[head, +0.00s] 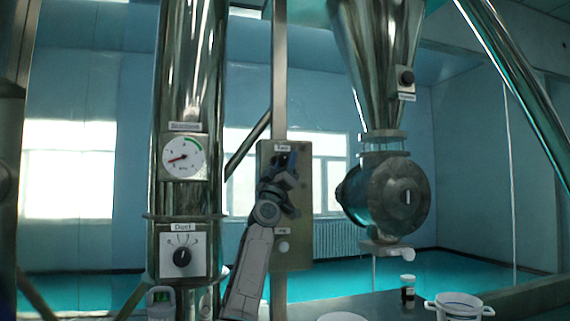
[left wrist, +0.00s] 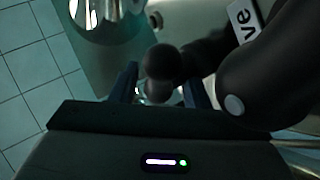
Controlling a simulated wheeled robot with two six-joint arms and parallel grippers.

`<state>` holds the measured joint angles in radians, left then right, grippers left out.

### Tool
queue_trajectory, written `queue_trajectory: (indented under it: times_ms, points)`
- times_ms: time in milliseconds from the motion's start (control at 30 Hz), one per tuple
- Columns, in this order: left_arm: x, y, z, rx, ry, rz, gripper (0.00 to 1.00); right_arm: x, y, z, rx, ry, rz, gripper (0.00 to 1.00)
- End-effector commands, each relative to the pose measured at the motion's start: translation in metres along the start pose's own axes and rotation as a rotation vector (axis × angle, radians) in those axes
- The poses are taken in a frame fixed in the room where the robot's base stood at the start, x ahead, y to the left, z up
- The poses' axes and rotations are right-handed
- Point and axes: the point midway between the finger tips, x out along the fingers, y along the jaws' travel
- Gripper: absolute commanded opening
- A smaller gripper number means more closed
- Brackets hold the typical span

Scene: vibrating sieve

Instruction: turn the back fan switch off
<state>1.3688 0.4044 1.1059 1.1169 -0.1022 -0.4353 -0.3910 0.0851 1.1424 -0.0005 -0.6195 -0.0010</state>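A grey upright switch box (head: 292,255) on a post stands in the middle of the head view. It has a small label at the top, too small to read surely, and a lower label with a pale round knob (head: 283,246). My left gripper (head: 283,163) is in front of the box's upper part and hides the switch there. In the left wrist view, a dark round-ended knob (left wrist: 163,62) sits between the two fingers of my left gripper (left wrist: 161,90). The fingers are apart, one on each side of it; firm contact does not show. My right gripper is out of view.
A steel column (head: 185,75) with a gauge (head: 183,157) and a dial box (head: 182,254) stands left of the box. A steel hopper with a round housing (head: 397,195) is at right.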

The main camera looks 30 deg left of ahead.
Motion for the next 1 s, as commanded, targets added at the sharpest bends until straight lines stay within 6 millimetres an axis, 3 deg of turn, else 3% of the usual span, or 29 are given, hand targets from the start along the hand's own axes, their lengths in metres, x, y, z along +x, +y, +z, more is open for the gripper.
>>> queue_trajectory:
  times_ms: [333, 700, 800, 1000]
  points:
    - [-0.004, 0.000, -0.001, 0.003, 0.001, 0.001, 0.42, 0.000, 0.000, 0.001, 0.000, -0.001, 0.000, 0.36]
    - [-0.029, 0.000, 0.000, 0.004, 0.001, 0.001, 0.42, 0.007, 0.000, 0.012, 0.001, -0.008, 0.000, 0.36]
    - [-0.043, -0.001, 0.001, 0.006, 0.000, 0.002, 0.42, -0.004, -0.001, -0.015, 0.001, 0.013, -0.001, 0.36]
    - [-0.062, -0.001, 0.001, 0.002, 0.002, 0.001, 0.42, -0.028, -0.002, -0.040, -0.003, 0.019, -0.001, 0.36]
